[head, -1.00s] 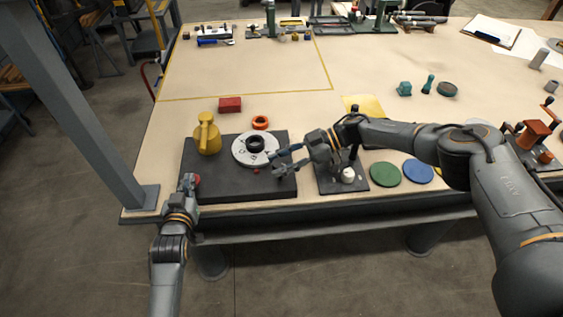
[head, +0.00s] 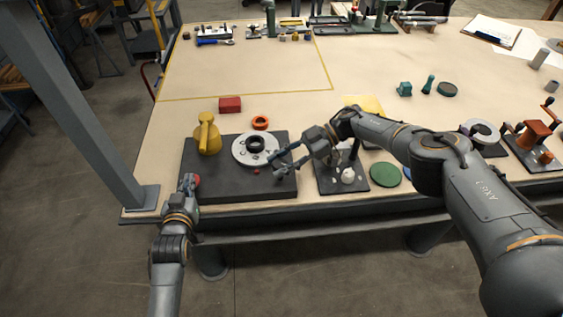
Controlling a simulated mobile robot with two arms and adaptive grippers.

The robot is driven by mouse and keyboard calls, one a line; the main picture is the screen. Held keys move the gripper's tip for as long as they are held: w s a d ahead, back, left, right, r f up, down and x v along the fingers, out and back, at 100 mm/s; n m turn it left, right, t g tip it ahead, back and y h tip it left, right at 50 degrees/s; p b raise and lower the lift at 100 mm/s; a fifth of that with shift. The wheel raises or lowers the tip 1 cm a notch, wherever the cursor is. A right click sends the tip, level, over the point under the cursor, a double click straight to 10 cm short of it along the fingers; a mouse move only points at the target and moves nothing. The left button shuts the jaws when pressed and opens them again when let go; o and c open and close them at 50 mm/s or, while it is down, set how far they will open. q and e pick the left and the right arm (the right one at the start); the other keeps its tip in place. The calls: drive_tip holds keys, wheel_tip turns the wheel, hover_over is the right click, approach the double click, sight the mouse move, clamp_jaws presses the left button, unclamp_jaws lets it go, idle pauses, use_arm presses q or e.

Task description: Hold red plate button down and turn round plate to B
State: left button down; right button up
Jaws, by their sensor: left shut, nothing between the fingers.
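The dark base plate (head: 215,188) lies at the table's front left edge. On it sits the light round plate (head: 241,156) with a black hub (head: 254,144) in its middle; letters on it are too small to read.
A yellow can-like object (head: 208,138) stands left of the round plate. An orange ring (head: 261,122) and red block (head: 230,104) lie behind. A second dark plate (head: 328,186) with a white knob (head: 348,175) and a green disc (head: 386,174) are to the right.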

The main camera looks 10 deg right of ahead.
use_arm(q)
drive_tip(key=shift+s+a+f, duration=0.1)
drive_tip(key=shift+f, duration=0.25)
use_arm(e)
drive_tip(key=o, duration=0.4)
drive_tip(key=shift+s+a, duration=0.15)
drive_tip(key=shift+a, duration=0.05)
drive_tip(key=shift+d, duration=0.15)
drive_tip(key=v, duration=0.7)
drive_tip(key=shift+d, duration=0.15)
